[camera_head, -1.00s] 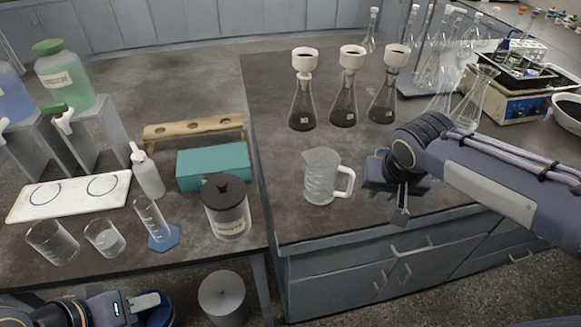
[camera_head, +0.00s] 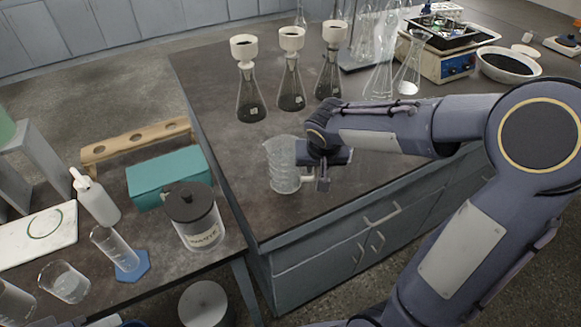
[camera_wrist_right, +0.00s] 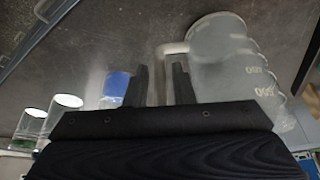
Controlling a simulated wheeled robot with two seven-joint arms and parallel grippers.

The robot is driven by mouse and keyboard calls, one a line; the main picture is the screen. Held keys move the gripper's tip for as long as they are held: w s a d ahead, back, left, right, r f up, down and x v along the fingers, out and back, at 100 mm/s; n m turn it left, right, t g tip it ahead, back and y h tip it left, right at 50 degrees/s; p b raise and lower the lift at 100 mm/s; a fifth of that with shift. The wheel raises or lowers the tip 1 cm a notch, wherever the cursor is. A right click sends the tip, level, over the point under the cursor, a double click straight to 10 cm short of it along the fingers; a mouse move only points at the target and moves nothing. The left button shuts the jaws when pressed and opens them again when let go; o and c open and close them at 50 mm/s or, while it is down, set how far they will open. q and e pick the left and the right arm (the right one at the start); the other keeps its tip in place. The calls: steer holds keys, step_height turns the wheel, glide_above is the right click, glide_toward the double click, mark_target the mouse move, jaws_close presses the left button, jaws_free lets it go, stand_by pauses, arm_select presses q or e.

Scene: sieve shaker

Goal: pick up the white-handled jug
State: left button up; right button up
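The clear jug (camera_head: 283,165) with a white handle (camera_head: 307,181) stands upright near the front edge of the right bench. Its graduated wall fills the right of the wrist view (camera_wrist_right: 228,62). My right gripper (camera_head: 322,180) is at the handle side of the jug. In the wrist view, its two fingers (camera_wrist_right: 160,85) are apart, with the white handle (camera_wrist_right: 172,47) between them; I see no firm grip. The gripper hides part of the handle in the head view. Only a sliver of what looks like my left gripper (camera_head: 104,321) shows at the bottom left edge.
Flasks with white funnels (camera_head: 290,85) stand behind the jug. A lidded jar (camera_head: 195,215), teal box (camera_head: 168,178), wash bottle (camera_head: 95,197) and graduated cylinder (camera_head: 115,249) occupy the left bench. A floor gap separates the benches at the front.

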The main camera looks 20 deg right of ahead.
jaws_close()
steer(key=shift+r, duration=0.25)
stand_by(0.4)
